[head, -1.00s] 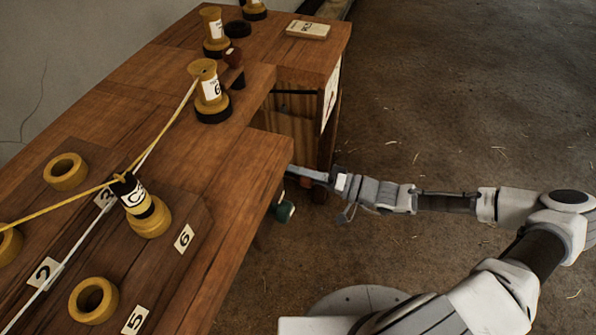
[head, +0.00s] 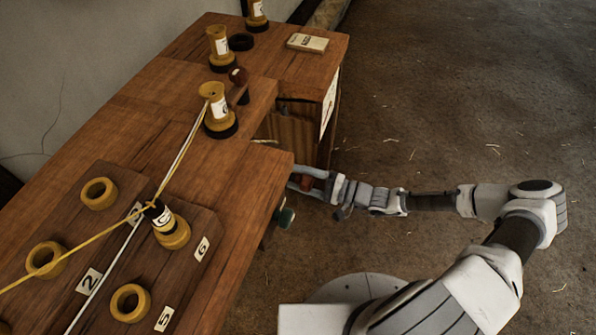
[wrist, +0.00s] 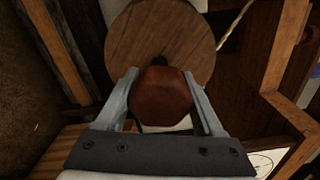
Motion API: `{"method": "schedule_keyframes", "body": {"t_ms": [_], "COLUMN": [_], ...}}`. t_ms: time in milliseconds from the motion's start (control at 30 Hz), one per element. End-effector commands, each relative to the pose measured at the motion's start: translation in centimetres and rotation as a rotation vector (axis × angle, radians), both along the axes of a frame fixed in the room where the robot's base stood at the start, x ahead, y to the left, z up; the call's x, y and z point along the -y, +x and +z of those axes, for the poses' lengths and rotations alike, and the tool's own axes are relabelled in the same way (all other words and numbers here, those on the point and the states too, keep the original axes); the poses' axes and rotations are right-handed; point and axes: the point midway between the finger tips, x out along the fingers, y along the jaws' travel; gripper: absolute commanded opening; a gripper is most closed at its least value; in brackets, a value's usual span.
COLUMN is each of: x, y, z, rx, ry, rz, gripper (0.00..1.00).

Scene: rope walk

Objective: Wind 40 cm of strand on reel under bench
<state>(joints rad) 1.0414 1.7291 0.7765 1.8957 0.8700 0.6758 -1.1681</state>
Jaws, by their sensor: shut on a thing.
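The reel under the bench shows in the wrist view as a round wooden disc (wrist: 160,42) with a reddish-brown knob (wrist: 162,97) on its face. My gripper (wrist: 163,88) is shut on this knob, one finger on each side. In the head view my gripper (head: 308,176) is beside the bench's right edge, low down, with a reddish thing between its fingers. The reel itself is hidden there by the bench (head: 150,115). A pale twisted strand (wrist: 236,24) runs near the disc's right rim. How much is wound on the reel cannot be seen.
A yellow strand (head: 80,250) and a white strand (head: 112,262) run along the bench past a tilted bobbin (head: 172,232) to a standing bobbin (head: 218,112). A dark green knob (head: 286,216) juts from the bench's side. Wooden framing (wrist: 280,75) stands close right of the reel. Floor at right is clear.

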Motion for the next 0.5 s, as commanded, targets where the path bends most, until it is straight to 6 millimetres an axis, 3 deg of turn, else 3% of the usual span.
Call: {"method": "schedule_keyframes", "body": {"t_ms": [500], "x": [0.08], "y": [-0.02], "z": [0.01], "rx": [-0.460], "ry": [0.164], "rz": [-0.001], "gripper": [0.14]}}
